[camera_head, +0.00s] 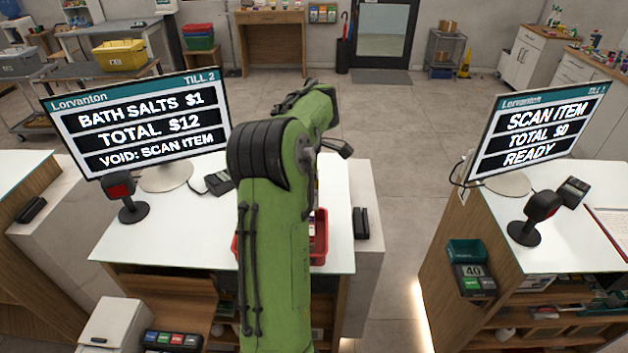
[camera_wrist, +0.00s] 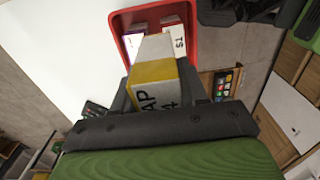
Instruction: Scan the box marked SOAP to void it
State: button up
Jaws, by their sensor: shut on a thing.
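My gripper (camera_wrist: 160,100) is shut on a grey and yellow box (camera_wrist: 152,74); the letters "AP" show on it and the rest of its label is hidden. In the wrist view the box is in front of the red basket (camera_wrist: 125,18); I cannot tell whether it is clear of it. In the head view my green arm hides the gripper and the box. The till 2 screen (camera_head: 140,122) reads "BATH SALTS $1, TOTAL $12, VOID: SCAN ITEM". A scanner with a red face (camera_head: 118,187) stands on a black base below that screen.
The basket holds a box marked "TS" (camera_wrist: 178,40) and a purple-and-white one (camera_wrist: 134,42). A card terminal (camera_head: 218,183) lies beside the till 2 screen. At right, till 1's screen (camera_head: 535,132) reads "SCAN ITEM, TOTAL $0, READY", with another scanner (camera_head: 540,208). The white counter left of my arm is mostly clear.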

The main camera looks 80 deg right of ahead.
jog(key=w+a+f+m, duration=0.1)
jog(key=w+a+f, duration=0.6)
jog(key=a, duration=0.7)
jog(key=w+a+f, duration=0.8)
jog(key=w+a, duration=0.4)
jog(key=a, duration=0.3)
jog(key=w+a+f+m, duration=0.1)
jog(key=w+a+f, duration=0.6)
jog(key=w+a, duration=0.3)
jog(key=a, duration=0.4)
jog(key=shift+w+a+f+m, duration=0.2)
jog(key=shift+a+f+m, duration=0.1)
jog(key=shift+a+f, duration=0.1)
jog(key=shift+r, duration=0.2)
